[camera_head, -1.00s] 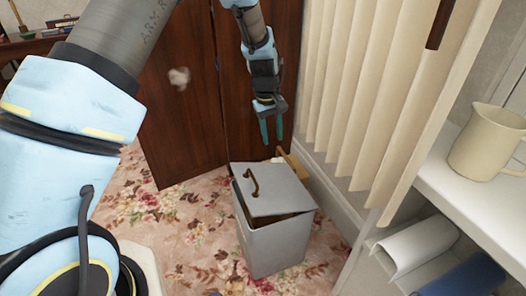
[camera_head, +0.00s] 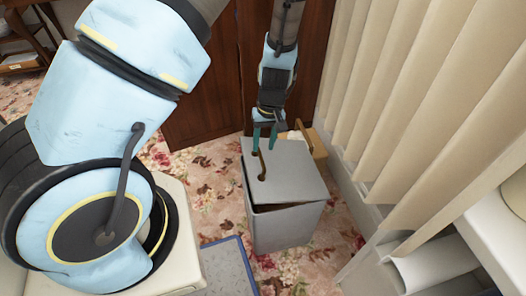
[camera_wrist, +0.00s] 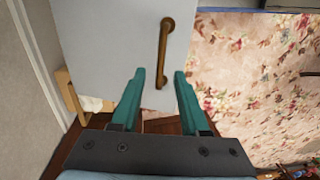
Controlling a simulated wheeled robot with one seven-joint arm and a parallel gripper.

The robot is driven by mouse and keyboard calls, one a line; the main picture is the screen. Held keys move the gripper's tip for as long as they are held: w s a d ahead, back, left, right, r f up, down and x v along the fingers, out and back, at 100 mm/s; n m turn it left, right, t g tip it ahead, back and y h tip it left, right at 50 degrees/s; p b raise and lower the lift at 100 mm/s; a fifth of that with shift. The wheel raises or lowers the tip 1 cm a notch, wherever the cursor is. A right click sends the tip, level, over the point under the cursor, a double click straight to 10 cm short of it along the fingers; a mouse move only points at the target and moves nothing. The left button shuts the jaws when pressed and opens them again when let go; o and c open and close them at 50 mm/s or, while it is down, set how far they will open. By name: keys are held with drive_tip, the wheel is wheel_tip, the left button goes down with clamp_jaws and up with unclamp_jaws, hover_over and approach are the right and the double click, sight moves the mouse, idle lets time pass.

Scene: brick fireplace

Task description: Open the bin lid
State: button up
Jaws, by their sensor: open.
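The grey bin (camera_head: 283,228) stands on the floral carpet. Its flat grey lid (camera_head: 295,182) sits slightly ajar, with a dark gap along the front edge. A curved brass-coloured handle (camera_head: 262,166) is on the lid's left part; it also shows in the wrist view (camera_wrist: 164,45). My gripper (camera_head: 264,150) is open, its teal fingers pointing down over the lid near the handle. In the wrist view the handle's near end appears between the two fingertips (camera_wrist: 160,74). I cannot tell whether the fingers touch it.
A wooden frame (camera_head: 316,147) stands close behind the bin. Vertical blinds (camera_head: 405,110) and a white shelf unit (camera_head: 495,240) are on the right. Dark wooden panels (camera_head: 210,90) are behind. A blue-edged mat (camera_head: 225,268) lies front left; carpet between is free.

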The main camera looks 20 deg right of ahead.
sight(261, 157)
drive_tip(key=shift+a+f, duration=0.2)
drive_tip(key=shift+f, duration=1.7)
drive_tip(key=shift+c, duration=0.4)
clamp_jaws()
